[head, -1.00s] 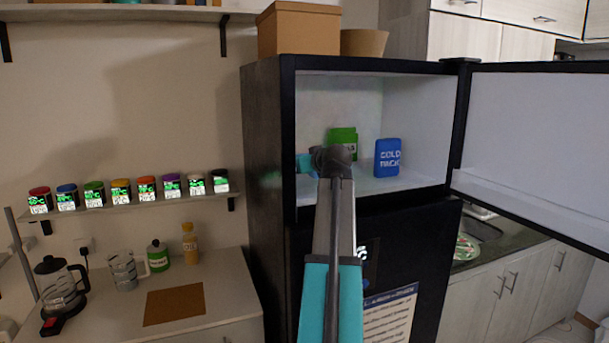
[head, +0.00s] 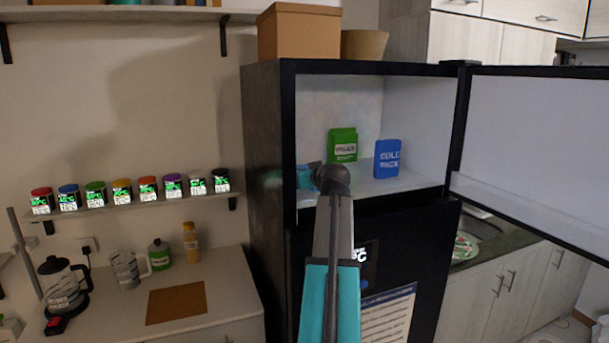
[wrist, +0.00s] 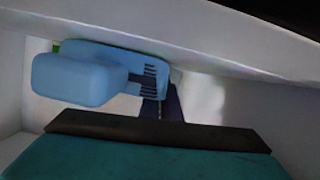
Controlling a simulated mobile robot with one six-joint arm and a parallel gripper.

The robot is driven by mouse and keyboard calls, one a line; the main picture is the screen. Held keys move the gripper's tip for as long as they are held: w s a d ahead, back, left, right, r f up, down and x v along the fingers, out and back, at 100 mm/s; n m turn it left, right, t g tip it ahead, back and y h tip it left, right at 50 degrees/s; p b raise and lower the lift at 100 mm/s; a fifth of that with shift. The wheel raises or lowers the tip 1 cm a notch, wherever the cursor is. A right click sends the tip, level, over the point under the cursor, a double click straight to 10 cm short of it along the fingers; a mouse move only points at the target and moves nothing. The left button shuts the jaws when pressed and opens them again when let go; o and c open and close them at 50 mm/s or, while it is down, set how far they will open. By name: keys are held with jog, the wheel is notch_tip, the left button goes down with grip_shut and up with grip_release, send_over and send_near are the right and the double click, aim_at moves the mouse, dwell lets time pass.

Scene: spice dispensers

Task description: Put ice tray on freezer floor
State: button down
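The freezer compartment is open, and its pale floor (head: 375,187) shows beneath the packs. My gripper (head: 306,177) is at the freezer's front left, at the end of my arm and just inside the opening. Its fingertips are too small and hidden to read. In the wrist view, a light blue rounded block (wrist: 75,78) sits before a blue slotted piece (wrist: 152,74), with a dark strip between them. I cannot tell whether these are the ice tray or gripper parts. No other ice tray is clearly visible.
A green bag (head: 343,145) and a blue cold pack (head: 387,158) stand toward the back and right of the freezer floor. The freezer door (head: 540,140) is swung open to the right. A counter (head: 225,285) with a coffee pot (head: 60,283) is at left.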

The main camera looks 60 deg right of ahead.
jog(key=shift+f, duration=0.15)
jog(key=c, duration=2)
grip_release()
jog(key=shift+r, duration=0.2)
jog(key=shift+s+a+b, duration=0.3)
jog(key=shift+s+a, duration=0.05)
jog(key=shift+s, duration=0.1)
jog(key=b+v, duration=0.3)
jog(key=v, duration=0.8)
jog(key=shift+r, duration=0.2)
